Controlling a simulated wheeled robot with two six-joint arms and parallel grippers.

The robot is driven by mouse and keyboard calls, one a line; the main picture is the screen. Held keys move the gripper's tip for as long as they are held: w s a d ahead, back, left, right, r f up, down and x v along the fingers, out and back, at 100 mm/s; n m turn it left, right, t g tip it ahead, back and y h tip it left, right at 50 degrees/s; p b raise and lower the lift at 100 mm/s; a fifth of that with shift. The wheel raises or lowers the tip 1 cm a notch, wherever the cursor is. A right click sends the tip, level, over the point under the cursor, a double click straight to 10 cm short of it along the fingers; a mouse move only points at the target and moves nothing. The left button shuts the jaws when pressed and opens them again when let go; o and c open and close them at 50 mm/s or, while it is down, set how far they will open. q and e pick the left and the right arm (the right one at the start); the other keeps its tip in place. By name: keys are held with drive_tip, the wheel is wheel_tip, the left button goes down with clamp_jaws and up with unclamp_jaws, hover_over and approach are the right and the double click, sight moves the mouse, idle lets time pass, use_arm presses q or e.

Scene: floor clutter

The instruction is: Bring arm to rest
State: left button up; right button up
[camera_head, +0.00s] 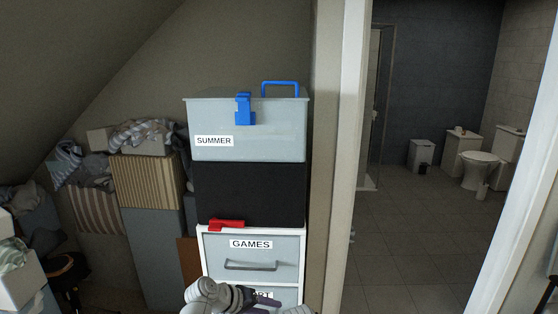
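Grey and white links of my own arm (222,295) show at the bottom edge, in front of the lowest drawer and partly over its label. Another small pale piece of my body shows at the bottom edge just to the right. I cannot make out any gripper fingers on either side. No held object shows.
A stack stands ahead: a grey SUMMER box (262,138) with blue latch and handle, a black box (250,192), and a GAMES drawer (285,262) with a red piece (227,225) above. Clothes-topped boxes (145,182) crowd the left. A doorway opens onto clear tiled floor (400,240).

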use_arm(q)
drive_tip(key=s+a+f+m+g+y+p, duration=0.1)
drive_tip(key=s+f+m+g+y, duration=0.1)
drive_tip(key=s+y, duration=0.3)
drive_tip(key=s+a+f+m+g+y+p, duration=0.1)
drive_tip(key=s+f+m+g+y, duration=0.1)
drive_tip(key=s, duration=0.9)
drive_tip(key=m+g+y, duration=0.1)
drive_tip(key=m+y, duration=0.1)
drive_tip(key=shift+s+a+f+y, duration=0.15)
drive_tip(key=shift+s+f+y, duration=0.05)
drive_tip(key=shift+f+y, duration=0.2)
